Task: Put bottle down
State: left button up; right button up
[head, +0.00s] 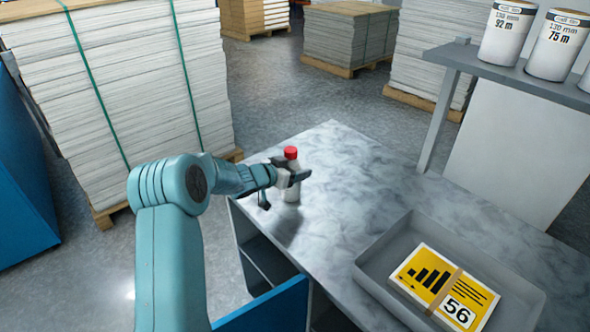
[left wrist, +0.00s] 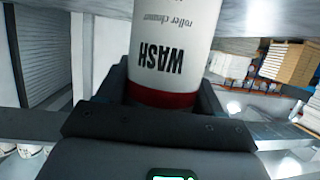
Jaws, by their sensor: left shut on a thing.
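A white bottle (head: 291,190) with a red cap stands upright at the left part of the marble-topped table (head: 345,170). In the left wrist view the bottle (left wrist: 170,45) appears upside down, with the words "WASH" and "roller cleaner" and a red band. My right gripper is not in view.
A grey tray (head: 372,272) at the table's front right holds a yellow pack (head: 440,280) marked 56. A shelf (head: 490,68) at the right bears white rolls (head: 508,35). Strapped paper stacks (head: 110,80) stand on pallets behind. The table's middle and back are clear.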

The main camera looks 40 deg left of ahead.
pick_arm(q)
jog(key=o, duration=1.4)
jog(key=shift+w+f, duration=0.1)
jog(key=shift+f, duration=0.1)
jog(key=shift+r, duration=0.1)
jog(key=shift+r, duration=0.15)
jog(key=shift+s+r, duration=0.1)
jog(key=shift+s, duration=0.15)
jog(key=b+v, duration=0.1)
jog(key=v, duration=1)
jog(key=shift+s, duration=0.3)
